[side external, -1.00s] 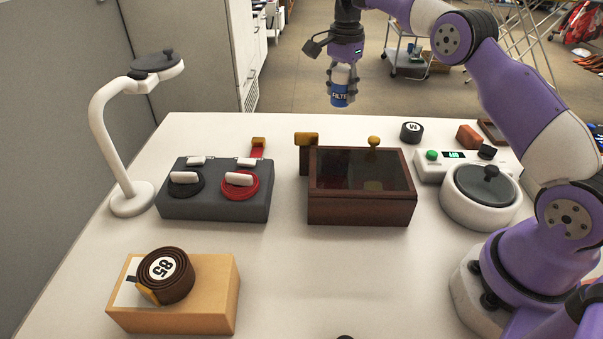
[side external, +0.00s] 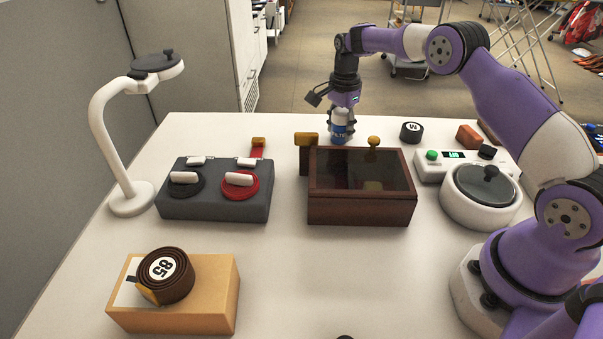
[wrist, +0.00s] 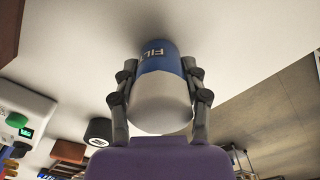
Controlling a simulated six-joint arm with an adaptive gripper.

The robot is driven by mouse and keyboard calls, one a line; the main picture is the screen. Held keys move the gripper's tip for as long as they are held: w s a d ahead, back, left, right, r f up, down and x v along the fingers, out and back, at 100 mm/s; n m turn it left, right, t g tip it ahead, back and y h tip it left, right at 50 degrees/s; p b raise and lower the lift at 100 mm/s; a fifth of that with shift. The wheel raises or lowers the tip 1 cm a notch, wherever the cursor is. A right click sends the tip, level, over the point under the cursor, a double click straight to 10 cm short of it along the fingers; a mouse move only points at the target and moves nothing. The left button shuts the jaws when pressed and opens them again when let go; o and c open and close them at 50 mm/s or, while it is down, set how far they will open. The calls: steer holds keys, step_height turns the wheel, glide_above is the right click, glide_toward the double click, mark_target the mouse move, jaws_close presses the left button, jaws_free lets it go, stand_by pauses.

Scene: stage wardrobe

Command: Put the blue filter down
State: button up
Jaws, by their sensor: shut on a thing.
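The blue filter (side external: 338,134) is a small upright cylinder with a blue, lettered band and a white part. In the side view it is behind the dark wooden box, at the far part of the white table (side external: 240,134). My gripper (side external: 341,122) is shut on it from above. In the wrist view, the fingers of my gripper (wrist: 160,95) press both sides of the filter (wrist: 158,62). The filter's lower end is at or very near the tabletop; the box partly blocks that spot, so I cannot tell whether it touches.
A glass-topped wooden box (side external: 361,205) stands just in front of the filter. A black roll (side external: 411,132) and a white device with a green button (side external: 432,155) are to the right. The table's far edge is close behind.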

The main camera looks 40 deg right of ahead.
steer(key=o, duration=1.2)
steer(key=shift+f, duration=0.1)
step_height(320, 180, up, 12)
steer(key=shift+r, duration=0.15)
steer(key=s+a+r+n+t, duration=0.3)
steer(key=s+a+r+n, duration=0.5)
steer(key=s+r+n, duration=0.15)
steer(key=s+a+f+n+t, duration=0.1)
steer(key=s+f+n, duration=0.1)
steer(key=s, duration=0.2)
steer(key=s+a+f+n, duration=0.1)
steer(key=s+a+n, duration=0.1)
steer(key=s, duration=0.3)
steer(key=s+a+f+n+t, duration=0.1)
steer(key=s+f+n, duration=0.1)
steer(key=s+n, duration=0.2)
steer(key=shift+s+a+f+n+t, duration=0.3)
steer(key=shift+s+a, duration=0.1)
steer(key=shift+s, duration=0.1)
